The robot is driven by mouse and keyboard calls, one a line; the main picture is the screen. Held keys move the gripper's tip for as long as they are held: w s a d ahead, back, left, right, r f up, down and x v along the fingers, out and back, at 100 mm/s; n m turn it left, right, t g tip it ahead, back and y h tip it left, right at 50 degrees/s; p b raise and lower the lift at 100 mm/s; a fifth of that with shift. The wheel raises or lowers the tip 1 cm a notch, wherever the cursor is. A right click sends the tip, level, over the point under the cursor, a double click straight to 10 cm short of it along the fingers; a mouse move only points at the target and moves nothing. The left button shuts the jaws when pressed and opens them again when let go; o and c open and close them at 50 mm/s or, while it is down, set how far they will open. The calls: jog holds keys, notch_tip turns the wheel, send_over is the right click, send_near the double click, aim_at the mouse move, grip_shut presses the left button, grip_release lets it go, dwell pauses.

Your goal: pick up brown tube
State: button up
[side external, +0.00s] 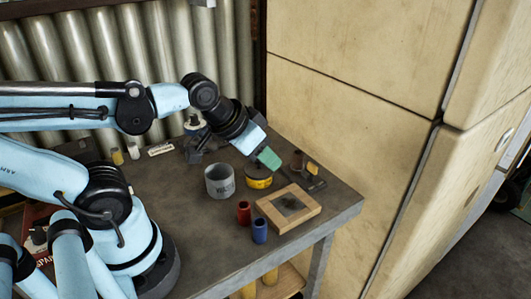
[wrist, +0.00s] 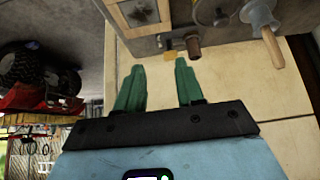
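The brown tube (side external: 297,158) stands upright near the back right edge of the workbench in the side view. It also shows in the wrist view as a short brown cylinder (wrist: 194,46), just past the tip of the right-hand finger. My gripper (side external: 269,159) has green fingers and hangs above the bench, to the left of the tube in the side view. In the wrist view my gripper (wrist: 158,64) has its two fingers apart with nothing between them. The tube appears apart from the fingers.
Near the tube are a dark tool with a yellow part (side external: 313,169), a wooden frame (side external: 289,208), a yellow tin (side external: 258,182) and a grey cup (side external: 219,181). Red (side external: 243,212) and blue (side external: 260,230) tubes stand in front. A tan cabinet (side external: 350,115) borders the bench on the right.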

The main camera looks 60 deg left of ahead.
jog(key=shift+o, duration=0.2)
jog(key=shift+o, duration=0.5)
